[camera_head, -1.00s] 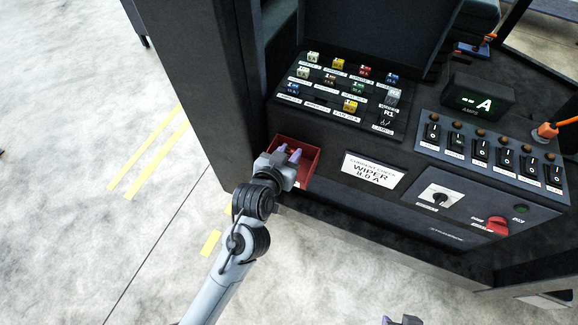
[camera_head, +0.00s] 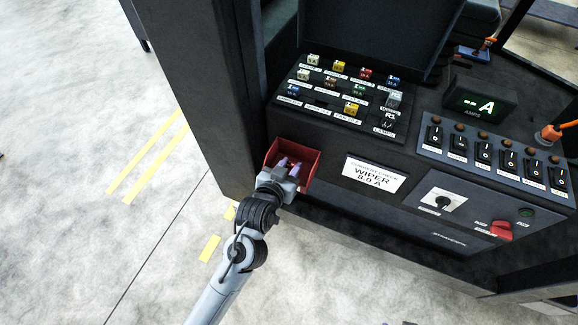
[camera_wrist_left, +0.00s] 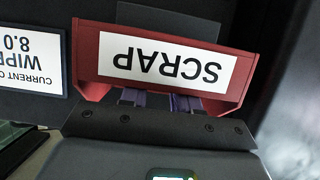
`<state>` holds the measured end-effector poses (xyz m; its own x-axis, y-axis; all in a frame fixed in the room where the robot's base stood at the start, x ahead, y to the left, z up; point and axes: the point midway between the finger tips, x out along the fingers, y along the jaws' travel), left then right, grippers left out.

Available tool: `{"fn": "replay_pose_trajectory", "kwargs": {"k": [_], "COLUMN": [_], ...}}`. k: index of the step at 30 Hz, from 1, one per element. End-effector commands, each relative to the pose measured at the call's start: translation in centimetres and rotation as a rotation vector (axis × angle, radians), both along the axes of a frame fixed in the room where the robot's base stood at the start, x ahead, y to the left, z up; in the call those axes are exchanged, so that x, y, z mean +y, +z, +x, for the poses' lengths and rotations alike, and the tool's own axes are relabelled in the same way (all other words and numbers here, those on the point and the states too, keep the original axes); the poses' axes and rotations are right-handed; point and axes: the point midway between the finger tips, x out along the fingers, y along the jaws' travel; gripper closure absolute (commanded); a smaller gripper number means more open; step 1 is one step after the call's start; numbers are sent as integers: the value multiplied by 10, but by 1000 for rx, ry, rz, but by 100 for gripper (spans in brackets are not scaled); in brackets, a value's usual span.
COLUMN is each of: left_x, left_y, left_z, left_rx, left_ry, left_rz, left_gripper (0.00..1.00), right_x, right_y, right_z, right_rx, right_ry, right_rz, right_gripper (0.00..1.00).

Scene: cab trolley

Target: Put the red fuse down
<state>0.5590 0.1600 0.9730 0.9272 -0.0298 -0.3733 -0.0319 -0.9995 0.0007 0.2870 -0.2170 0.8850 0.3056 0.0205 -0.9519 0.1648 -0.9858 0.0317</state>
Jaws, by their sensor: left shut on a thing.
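My left gripper (camera_head: 287,166) is at the open red bin on the front of the dark console, with its purple fingers over the bin's inside. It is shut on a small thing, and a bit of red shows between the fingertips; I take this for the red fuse. In the left wrist view the purple fingers (camera_wrist_left: 158,100) reach in under the bin's white SCRAP label, and the held thing is hidden. The red bin (camera_head: 309,158) also shows in the wrist view (camera_wrist_left: 88,62). Only a sliver of my right gripper (camera_head: 409,323) shows at the bottom edge.
A fuse panel (camera_head: 318,106) with several coloured fuses, one of them red (camera_head: 365,74), lies above the bin. A WIPER 8.0 A card (camera_head: 373,175), a switch row (camera_head: 495,157) and an AMPS display (camera_head: 478,102) are to the right. Open floor lies left.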

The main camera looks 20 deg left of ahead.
Motion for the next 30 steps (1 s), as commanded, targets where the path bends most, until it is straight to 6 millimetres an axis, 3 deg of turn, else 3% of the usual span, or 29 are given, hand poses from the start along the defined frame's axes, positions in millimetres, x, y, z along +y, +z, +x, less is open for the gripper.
{"fn": "replay_pose_trajectory", "kwargs": {"k": [6, 7, 12, 21, 26, 30], "left_x": [1, 1, 1, 2, 1, 1], "left_y": [-14, -15, -17, -17, -5, 5], "left_z": [-2, -2, -3, -3, -3, -23], "left_rx": [20, 22, 27, 28, 25, 25], "left_ry": [1, 1, 1, 3, 4, 1], "left_rz": [2, 2, 3, 2, 0, 2], "left_gripper": [98, 68, 44, 44, 44, 44], "right_x": [-2, -2, -2, -1, 0, 0], "right_y": [-1, -1, -2, -2, -1, 4], "right_z": [0, 0, 0, 0, 1, 1], "right_rx": [0, 0, 0, -1, -1, -1], "right_ry": [4, 5, 4, 2, -1, -3], "right_rz": [-7, -7, -7, -4, 0, 2], "right_gripper": [57, 57, 57, 57, 57, 57]}}
